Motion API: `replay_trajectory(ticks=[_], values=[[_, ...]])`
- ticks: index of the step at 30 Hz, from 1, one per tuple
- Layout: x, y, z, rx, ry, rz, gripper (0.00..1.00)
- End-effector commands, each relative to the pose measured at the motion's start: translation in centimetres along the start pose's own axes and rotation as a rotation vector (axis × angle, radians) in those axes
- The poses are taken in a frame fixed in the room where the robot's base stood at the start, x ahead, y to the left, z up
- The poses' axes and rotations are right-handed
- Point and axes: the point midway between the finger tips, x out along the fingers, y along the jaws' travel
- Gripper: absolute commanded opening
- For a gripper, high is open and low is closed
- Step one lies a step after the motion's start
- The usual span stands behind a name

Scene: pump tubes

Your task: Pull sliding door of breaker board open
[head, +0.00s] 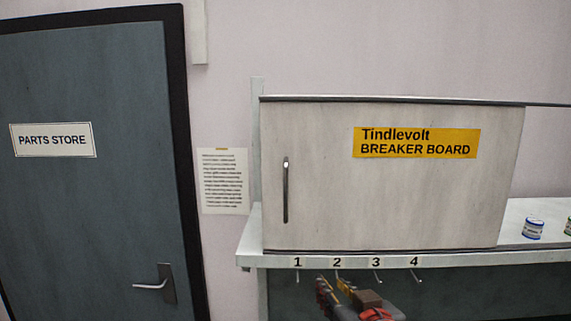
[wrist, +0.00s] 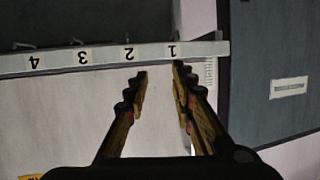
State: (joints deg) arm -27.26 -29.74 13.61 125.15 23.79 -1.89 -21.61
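The breaker board's sliding door (head: 400,200) is a pale panel with an orange "Tindlevolt BREAKER BOARD" label (head: 417,143). It stands closed across the front in the head view. Its dark vertical bar handle (head: 286,190) is near the left edge. My gripper (head: 332,284) is below the shelf edge, low and right of the handle in the head view. In the wrist view, which is upside down, my gripper (wrist: 160,72) is open, with nothing between its fingers. The pale door (wrist: 75,120) shows left of them; I cannot make out the handle there.
A shelf edge (head: 248,257) runs under the door, with number tags 1 to 4 and several hooks below. Small cans (head: 533,229) stand on the shelf at right. A grey "PARTS STORE" door (head: 90,220) and a posted notice (head: 224,181) are at left.

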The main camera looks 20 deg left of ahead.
Motion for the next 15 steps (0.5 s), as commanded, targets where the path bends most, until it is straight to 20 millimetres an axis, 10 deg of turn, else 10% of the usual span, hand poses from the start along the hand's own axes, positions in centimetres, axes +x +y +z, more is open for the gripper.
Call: replay_trajectory(ticks=[6, 15], values=[[1.2, -4.8, -11.4, -0.022, 0.179, -0.008, 0.25], [1.7, -7.4, -17.1, -0.029, 0.294, 0.021, 0.25]])
